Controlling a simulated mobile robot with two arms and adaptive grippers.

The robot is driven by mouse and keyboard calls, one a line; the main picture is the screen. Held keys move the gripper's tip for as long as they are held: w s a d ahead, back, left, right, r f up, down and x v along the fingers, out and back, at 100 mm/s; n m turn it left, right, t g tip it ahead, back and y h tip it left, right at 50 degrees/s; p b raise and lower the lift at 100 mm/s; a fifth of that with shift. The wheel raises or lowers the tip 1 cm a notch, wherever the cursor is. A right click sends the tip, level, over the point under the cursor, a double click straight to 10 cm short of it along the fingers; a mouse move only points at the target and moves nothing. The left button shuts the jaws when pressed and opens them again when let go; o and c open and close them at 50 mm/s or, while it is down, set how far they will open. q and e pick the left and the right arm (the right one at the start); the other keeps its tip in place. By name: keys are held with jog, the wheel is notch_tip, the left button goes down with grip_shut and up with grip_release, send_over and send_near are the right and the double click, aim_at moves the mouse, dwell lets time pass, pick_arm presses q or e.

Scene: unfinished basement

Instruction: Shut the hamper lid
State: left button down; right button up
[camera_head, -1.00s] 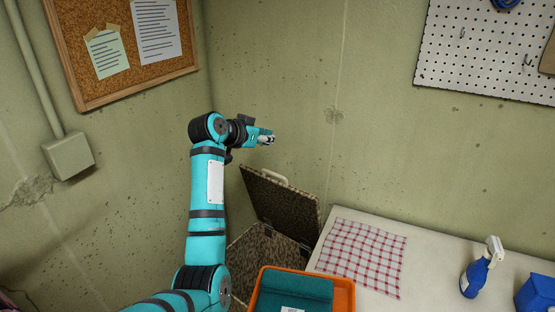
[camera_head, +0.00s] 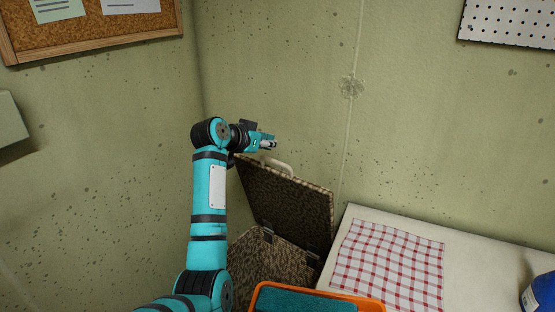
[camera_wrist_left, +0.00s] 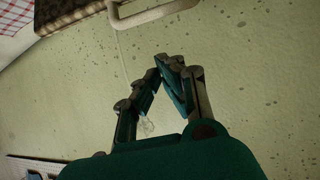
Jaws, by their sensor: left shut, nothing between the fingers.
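The hamper (camera_head: 262,264) is brown and woven, and it stands in the corner. Its lid (camera_head: 285,205) is raised on dark hinges, with its dark inner side facing me. A pale handle (camera_head: 281,166) sits on the lid's top edge. My left gripper (camera_head: 274,145) is shut and empty, just above the handle in the head view. In the left wrist view the closed fingertips (camera_wrist_left: 166,58) point toward the handle (camera_wrist_left: 155,14), with a visible gap between them. My left arm hides part of the hamper's left side. My right gripper is not in view.
A pale table (camera_head: 472,256) with a red checked cloth (camera_head: 390,262) stands right of the hamper. An orange tray (camera_head: 262,291) with a teal item (camera_head: 310,302) is in front. A blue bottle (camera_head: 540,295) is at far right. Walls close in behind and left.

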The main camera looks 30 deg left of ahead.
pick_arm(q)
jog(key=x, duration=0.3)
jog(key=p+x, duration=0.1)
jog(key=shift+w+d+r, duration=0.15)
jog(key=shift+w+d, duration=0.15)
jog(key=shift+d, duration=0.05)
jog(key=shift+w+a+f+p, duration=0.15)
jog(key=shift+f+p, duration=0.3)
jog(key=shift+f, duration=0.55)
jog(key=shift+w+d+f+p, duration=0.15)
jog(key=shift+f+p, duration=0.3)
jog(key=shift+f, duration=0.5)
jog(key=shift+a, duration=0.1)
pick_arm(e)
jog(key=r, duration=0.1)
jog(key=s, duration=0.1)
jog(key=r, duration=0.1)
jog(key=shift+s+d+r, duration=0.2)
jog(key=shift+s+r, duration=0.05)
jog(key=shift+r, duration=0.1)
pick_arm(q)
jog(key=shift+s+f, duration=0.1)
jog(key=shift+f, duration=0.05)
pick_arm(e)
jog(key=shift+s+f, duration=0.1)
